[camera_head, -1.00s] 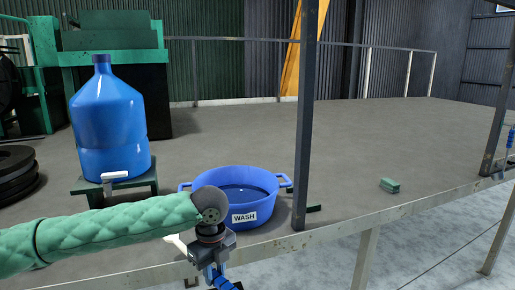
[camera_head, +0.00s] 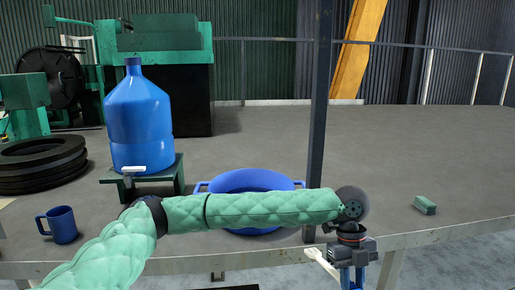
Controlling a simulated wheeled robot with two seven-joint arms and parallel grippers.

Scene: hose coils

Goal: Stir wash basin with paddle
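The rest of the paddle is hidden or out of frame. My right gripper is not in view.
A blue jug (camera_head: 138,120) with a tap stands on a green stand (camera_head: 165,176) left of the basin. A blue mug (camera_head: 62,225) is at the left.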

